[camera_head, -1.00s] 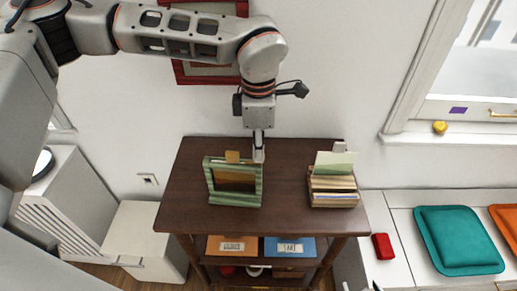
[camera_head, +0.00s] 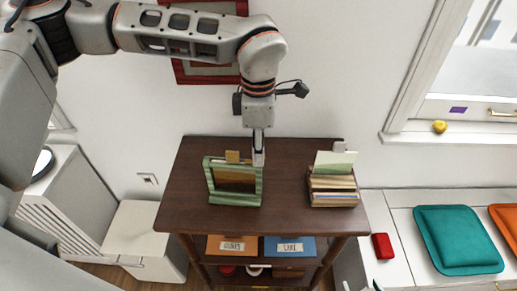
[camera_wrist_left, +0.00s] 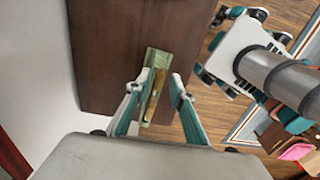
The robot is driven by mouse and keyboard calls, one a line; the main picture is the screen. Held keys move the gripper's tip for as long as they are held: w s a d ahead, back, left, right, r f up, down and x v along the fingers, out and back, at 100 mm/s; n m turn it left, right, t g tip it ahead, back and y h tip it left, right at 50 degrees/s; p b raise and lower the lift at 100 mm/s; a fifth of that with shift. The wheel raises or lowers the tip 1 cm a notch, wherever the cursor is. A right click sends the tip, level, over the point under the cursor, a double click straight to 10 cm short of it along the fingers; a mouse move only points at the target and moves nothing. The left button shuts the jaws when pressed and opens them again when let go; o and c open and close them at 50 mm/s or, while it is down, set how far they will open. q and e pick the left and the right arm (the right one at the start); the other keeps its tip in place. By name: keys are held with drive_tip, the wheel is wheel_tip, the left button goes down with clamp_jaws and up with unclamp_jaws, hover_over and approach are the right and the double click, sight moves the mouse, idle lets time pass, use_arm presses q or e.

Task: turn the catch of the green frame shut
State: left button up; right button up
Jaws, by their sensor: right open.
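The green frame (camera_head: 236,199) stands upright on the dark wooden table, with a brown panel inside and a small tan tab (camera_head: 232,157) at its top edge. In the left wrist view the frame (camera_wrist_left: 156,62) is seen from above, between and beyond the fingers. My left gripper (camera_head: 258,160) points down at the frame's upper right corner. In its wrist view its two fingers (camera_wrist_left: 161,78) stand apart, with a gap on the right; contact with the frame is unclear. The catch cannot be clearly made out. My right gripper (camera_head: 360,285) barely shows at the bottom edge.
The table (camera_head: 285,215) also holds a wooden box of cards (camera_head: 333,200) at the right. Orange (camera_head: 231,246) and blue (camera_head: 289,247) labelled boxes sit on the shelf below. The wall is close behind. The tabletop between frame and card box is clear.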

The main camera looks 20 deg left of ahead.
use_arm(q)
wheel_tip(320, 180, up, 12)
idle(0.5)
wheel_tip(320, 180, down, 5)
drive_tip(key=shift+w+f, duration=0.1)
drive_tip(key=shift+f, duration=3.45)
clamp_jaws()
